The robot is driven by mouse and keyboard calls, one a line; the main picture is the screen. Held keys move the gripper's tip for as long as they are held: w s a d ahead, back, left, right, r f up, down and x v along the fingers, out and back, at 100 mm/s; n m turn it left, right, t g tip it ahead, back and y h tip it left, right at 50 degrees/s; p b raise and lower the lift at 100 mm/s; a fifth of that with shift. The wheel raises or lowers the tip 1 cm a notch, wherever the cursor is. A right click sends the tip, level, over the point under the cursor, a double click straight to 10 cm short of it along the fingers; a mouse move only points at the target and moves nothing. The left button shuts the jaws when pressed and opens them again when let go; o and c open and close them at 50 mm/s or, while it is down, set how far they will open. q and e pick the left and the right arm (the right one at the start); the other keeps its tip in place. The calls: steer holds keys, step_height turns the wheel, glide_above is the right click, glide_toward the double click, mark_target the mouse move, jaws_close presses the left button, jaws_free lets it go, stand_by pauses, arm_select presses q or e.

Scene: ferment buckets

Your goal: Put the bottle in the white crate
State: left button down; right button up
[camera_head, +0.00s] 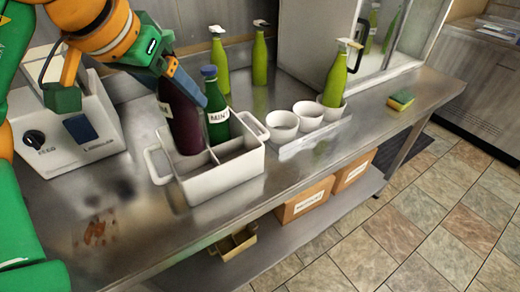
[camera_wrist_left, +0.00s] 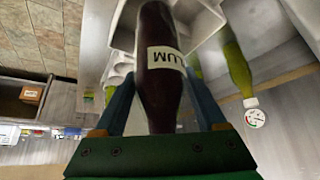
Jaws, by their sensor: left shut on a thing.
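My left gripper (camera_head: 184,88) is shut on a dark purple bottle (camera_head: 186,122), held nearly upright. In the left wrist view the bottle (camera_wrist_left: 158,95) sits between the two fingers, and its white label reads "LUM" in the visible part. The white crate (camera_head: 226,178) stands on the steel counter, with dividers and a handle at each end. The bottle's lower end is at the crate's left compartment; I cannot tell whether it touches the floor. A green bottle labelled "MINT" (camera_head: 217,112) with a blue cap stands in a compartment beside it. My right gripper is not in view.
A white appliance (camera_head: 65,130) stands left of the crate. Several white cups (camera_head: 282,125) stand to the right, near a green spray bottle (camera_head: 335,82). More green bottles (camera_head: 260,60) stand behind. A sponge (camera_head: 400,100) lies far right. The counter's front edge is close to the crate.

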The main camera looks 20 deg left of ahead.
mark_target(190, 140)
arm_select(q)
step_height(190, 140, down, 10)
steer(key=shift+w+b, duration=0.1)
steer(key=shift+b, duration=0.75)
steer(key=shift+f, duration=0.1)
steer(key=shift+f+b, duration=0.15)
steer(key=shift+b, duration=0.15)
jaws_free()
steer(key=shift+r, duration=0.2)
